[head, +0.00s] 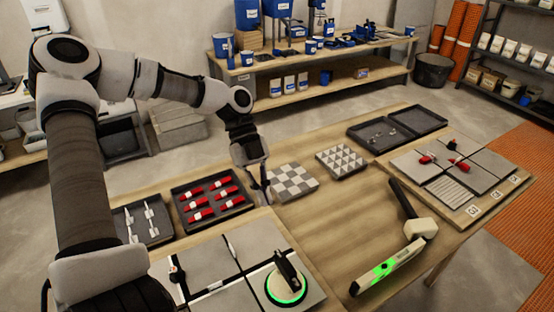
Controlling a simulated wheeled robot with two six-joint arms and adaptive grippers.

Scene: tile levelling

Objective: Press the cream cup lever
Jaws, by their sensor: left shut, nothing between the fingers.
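A round suction cup (286,287) with a glowing green ring sits on a grey tile at the front of the bench. A dark handle or lever (287,266) stands tilted on top of it; its exact position is hard to tell. My left gripper (267,192) is shut and empty, pointing down behind the cup, between the red-wedge tray and the checkered tile. It is apart from the cup. My right gripper is not in view.
Around the left gripper are a tray of red wedges (234,203) and a checkered tile (292,195). A mallet (421,228) and a green-lit level (386,271) lie right of the cup. A second tile board (459,212) is at far right. Bare wood lies between.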

